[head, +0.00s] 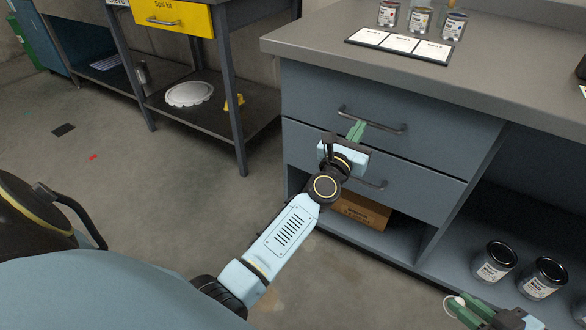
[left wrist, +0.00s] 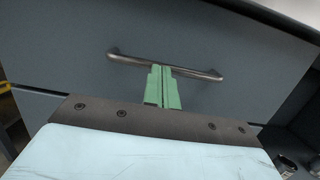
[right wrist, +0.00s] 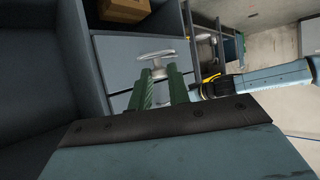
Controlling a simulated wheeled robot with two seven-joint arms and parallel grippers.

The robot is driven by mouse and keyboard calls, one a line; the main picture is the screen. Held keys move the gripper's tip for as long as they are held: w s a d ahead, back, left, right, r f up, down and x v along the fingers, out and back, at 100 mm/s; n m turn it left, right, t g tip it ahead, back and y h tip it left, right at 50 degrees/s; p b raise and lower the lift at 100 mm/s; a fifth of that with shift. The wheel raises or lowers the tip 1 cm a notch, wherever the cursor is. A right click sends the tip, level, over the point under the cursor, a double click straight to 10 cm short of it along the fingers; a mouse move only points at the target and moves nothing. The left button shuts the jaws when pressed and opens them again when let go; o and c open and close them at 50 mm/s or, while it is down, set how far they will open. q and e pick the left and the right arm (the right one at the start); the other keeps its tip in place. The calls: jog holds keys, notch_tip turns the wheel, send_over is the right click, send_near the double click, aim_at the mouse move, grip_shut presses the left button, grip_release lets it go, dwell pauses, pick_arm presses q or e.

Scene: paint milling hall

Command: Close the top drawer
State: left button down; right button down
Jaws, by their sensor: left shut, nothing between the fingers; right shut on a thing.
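The top drawer (head: 310,92) is a blue-grey front under the grey worktop. It looks flush with the drawer below, with no clear gap showing. Its dark bar handle (head: 385,126) also shows in the left wrist view (left wrist: 205,74). My left gripper (head: 357,130) is shut and empty, its green fingertips overlapping the handle's bar in the picture; I cannot tell whether they touch it. My right gripper (head: 468,309) is low at the right, away from the drawer, shut on a small pale object with a round top (right wrist: 156,56).
The lower drawer (head: 305,152) has its own handle behind my left wrist. Below it, a cardboard box (head: 362,210) sits on an open shelf. Paint cans (head: 494,262) stand on the shelf at right. Cans and a card tray (head: 400,43) are on the worktop.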

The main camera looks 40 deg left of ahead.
pick_arm(q)
jog(key=shift+w+r, duration=0.15)
jog(key=shift+r, duration=0.15)
jog(key=v, duration=1.4)
jog(key=shift+s+f, duration=0.2)
jog(key=shift+f, duration=0.1)
